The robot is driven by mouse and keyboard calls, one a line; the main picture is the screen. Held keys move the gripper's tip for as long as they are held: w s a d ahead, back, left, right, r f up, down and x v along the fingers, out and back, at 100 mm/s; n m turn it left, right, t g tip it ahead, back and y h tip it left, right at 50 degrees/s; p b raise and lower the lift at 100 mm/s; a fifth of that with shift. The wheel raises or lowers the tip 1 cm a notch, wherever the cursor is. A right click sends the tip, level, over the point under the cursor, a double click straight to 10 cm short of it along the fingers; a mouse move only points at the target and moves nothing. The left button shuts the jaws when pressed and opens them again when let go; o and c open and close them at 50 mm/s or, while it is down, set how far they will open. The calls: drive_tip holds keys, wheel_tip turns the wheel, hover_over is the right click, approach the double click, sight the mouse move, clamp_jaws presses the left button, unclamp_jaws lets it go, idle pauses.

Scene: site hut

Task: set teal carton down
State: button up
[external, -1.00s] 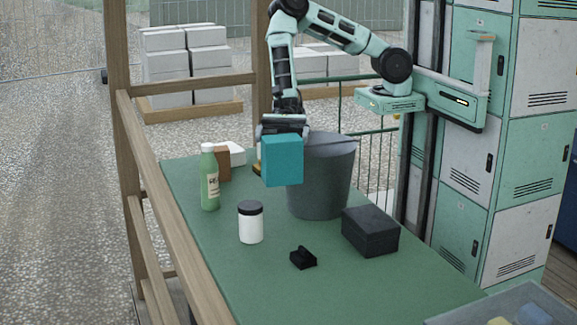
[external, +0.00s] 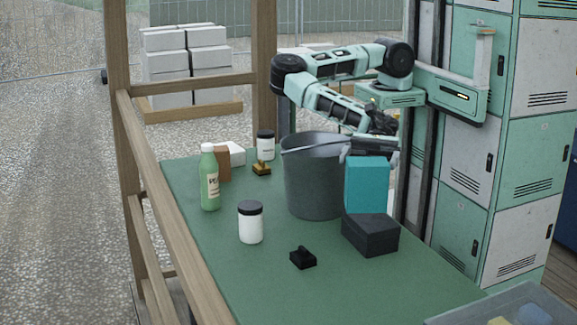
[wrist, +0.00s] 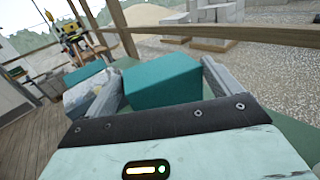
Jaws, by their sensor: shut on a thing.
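The teal carton (external: 366,185) is upright in my gripper (external: 368,158), just right of the grey bucket and by the dark box in the external view. My gripper is shut on it from above. In the wrist view the teal carton (wrist: 163,82) sits between the two fingers of my gripper (wrist: 160,88). The carton's lower edge overlaps the dark box in the picture, so I cannot tell whether it touches the box or the table.
The grey bucket (external: 312,185) and dark box (external: 370,237) stand close by on the green table (external: 300,290). A black small item (external: 303,258), white jar (external: 250,224), green bottle (external: 209,180), brass item (external: 261,168) and another jar (external: 265,146) stand further left. The table's front middle is clear.

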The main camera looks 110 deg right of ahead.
drive_tip(key=s+a+f, duration=0.3)
drive_tip(key=s+a, duration=0.2)
drive_tip(key=s, duration=0.5)
wheel_tip(320, 180, down, 15)
drive_tip(key=p, duration=0.2)
drive_tip(key=shift+a, duration=0.15)
drive_tip(key=shift+f, duration=0.1)
drive_tip(key=o, duration=1)
drive_tip(key=shift+c, duration=0.2)
drive_tip(key=shift+o, duration=0.6)
